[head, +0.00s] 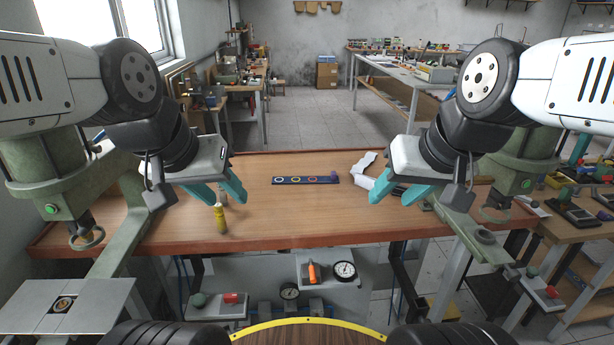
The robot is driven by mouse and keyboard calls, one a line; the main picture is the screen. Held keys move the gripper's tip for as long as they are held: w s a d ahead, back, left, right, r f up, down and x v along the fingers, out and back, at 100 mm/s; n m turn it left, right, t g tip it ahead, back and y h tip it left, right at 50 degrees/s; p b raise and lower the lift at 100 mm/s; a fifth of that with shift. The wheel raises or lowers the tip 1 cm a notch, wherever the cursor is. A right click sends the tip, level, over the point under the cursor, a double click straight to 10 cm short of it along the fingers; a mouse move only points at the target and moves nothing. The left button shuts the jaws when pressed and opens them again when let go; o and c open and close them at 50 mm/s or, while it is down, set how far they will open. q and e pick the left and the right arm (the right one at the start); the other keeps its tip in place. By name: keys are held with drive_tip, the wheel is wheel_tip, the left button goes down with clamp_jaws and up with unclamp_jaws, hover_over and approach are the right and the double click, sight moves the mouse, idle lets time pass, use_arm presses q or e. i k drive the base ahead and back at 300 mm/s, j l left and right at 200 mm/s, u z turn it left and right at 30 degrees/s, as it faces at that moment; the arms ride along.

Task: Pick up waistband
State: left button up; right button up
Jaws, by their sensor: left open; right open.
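A crumpled white strip (364,166), which looks like cloth, lies on the right half of the wooden table. It may be the waistband, but I cannot tell for sure. Its right part is hidden behind my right gripper (393,197), which is open and empty above the table in front of it. A dark blue flat strip (286,181) with several coloured rings lies left of the white strip, near the table's middle. My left gripper (228,197) is open and empty above the left half of the table, left of the blue strip.
A yellow bottle (221,221) stands just below my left gripper. A small purple object (333,175) sits at the blue strip's right end. Green presses (48,188) and (520,184) flank the wooden table (300,220). The table's front middle is clear.

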sight(333, 179)
drive_tip(key=u, duration=2.45)
drive_tip(key=z, duration=2.45)
drive_tip(key=u, duration=1.2)
drive_tip(key=k+l+u, duration=0.2)
drive_tip(key=l, duration=0.15)
drive_tip(key=l+u, duration=0.15)
drive_tip(key=l, duration=0.25)
drive_tip(key=k+l+u, duration=0.2)
drive_tip(key=l, duration=0.15)
drive_tip(key=k+l+u, duration=0.15)
drive_tip(key=l, duration=0.15)
